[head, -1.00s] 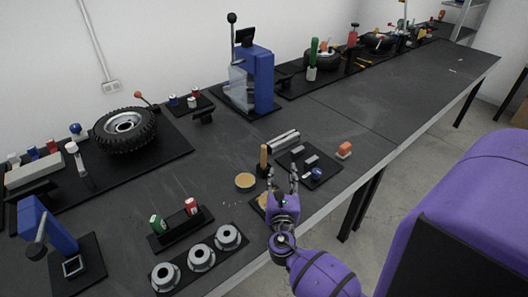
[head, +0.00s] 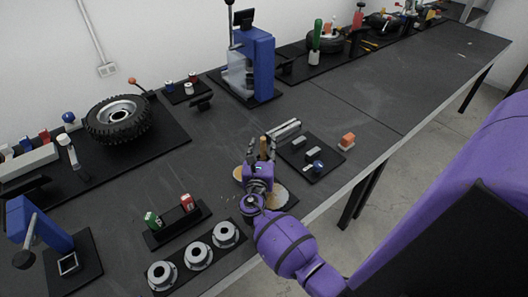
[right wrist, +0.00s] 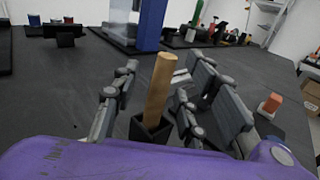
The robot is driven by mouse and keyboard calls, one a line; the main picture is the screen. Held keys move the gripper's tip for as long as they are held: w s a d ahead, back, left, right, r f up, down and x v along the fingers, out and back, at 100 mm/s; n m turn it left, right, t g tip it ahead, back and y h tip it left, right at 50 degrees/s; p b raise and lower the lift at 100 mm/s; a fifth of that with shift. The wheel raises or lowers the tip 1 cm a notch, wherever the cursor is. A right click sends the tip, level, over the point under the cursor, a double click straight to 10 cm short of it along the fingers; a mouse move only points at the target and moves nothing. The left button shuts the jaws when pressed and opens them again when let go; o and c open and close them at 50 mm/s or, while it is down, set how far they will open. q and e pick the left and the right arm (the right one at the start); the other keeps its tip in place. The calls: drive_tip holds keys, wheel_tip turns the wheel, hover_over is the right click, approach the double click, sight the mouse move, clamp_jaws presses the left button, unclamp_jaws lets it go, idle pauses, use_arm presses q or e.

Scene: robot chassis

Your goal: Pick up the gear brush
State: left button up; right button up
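The gear brush shows as an upright wooden handle (head: 264,146) in the head view. In the right wrist view the handle (right wrist: 160,88) stands tilted slightly in a small black square holder (right wrist: 150,130); its lower end is hidden inside. My right gripper (head: 261,148) is at the handle in the head view. In the right wrist view the open fingers (right wrist: 157,100) stand on both sides of the handle, with visible gaps to it. My left gripper is not in view.
A black tray (head: 326,170) with small blocks lies right of the gripper. Round tan dishes sit close by, one (head: 277,193) by my wrist. Ringed grey parts (head: 225,234) stand in front left. A blue press (head: 260,65) stands behind. The table's right part is clear.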

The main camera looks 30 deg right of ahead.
drive_tip(key=shift+w+d+f, duration=0.15)
drive_tip(key=shift+w+d, duration=0.15)
drive_tip(key=c, duration=0.6)
clamp_jaws()
